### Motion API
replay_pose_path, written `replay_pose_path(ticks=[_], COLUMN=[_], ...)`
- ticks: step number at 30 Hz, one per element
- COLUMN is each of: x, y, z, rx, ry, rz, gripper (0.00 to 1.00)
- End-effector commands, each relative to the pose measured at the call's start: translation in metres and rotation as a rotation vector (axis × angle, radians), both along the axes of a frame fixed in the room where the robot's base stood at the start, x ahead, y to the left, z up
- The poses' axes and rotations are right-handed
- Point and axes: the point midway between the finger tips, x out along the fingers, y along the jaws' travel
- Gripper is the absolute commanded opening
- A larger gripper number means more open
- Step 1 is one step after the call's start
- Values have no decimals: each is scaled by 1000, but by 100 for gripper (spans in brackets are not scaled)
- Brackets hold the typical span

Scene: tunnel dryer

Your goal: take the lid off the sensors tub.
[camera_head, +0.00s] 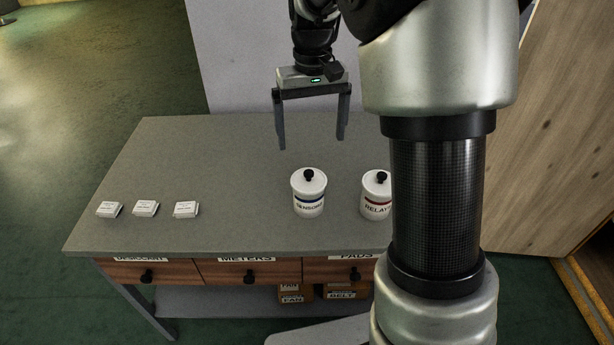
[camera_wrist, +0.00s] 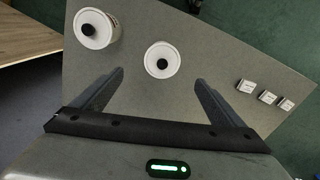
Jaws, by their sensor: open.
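The sensors tub (camera_head: 309,201) is a white cylinder with a dark blue band and the label "SENSORS", standing upright on the grey table. Its white lid (camera_head: 308,184) with a black knob (camera_head: 308,175) sits on top. In the wrist view the lid (camera_wrist: 161,60) shows from above, just beyond and between the fingertips. My gripper (camera_head: 312,144) is open and empty, pointing down above the table, higher than the tub and apart from it. In the wrist view both fingers of my gripper (camera_wrist: 158,76) are spread wide.
A relays tub (camera_head: 374,198) with a red band and black-knobbed lid stands to the right, partly hidden by my arm. Several small white boxes (camera_head: 146,208) lie on the left of the table (camera_head: 225,160). Labelled drawers (camera_head: 246,272) run along its front. The table between boxes and tub is clear.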

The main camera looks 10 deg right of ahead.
Motion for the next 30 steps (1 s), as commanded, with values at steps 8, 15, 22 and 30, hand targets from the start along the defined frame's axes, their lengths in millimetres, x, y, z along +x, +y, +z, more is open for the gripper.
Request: replay_pose_path(ticks=[8,15,22,30], x=[0,0,-1,0], y=[0,1,6,6], z=[-54,-70,-105,-116], rx=[-1,0,0,0], ry=[2,0,2,-1], rz=[1,1,0,1], gripper=[93,93,93,93])
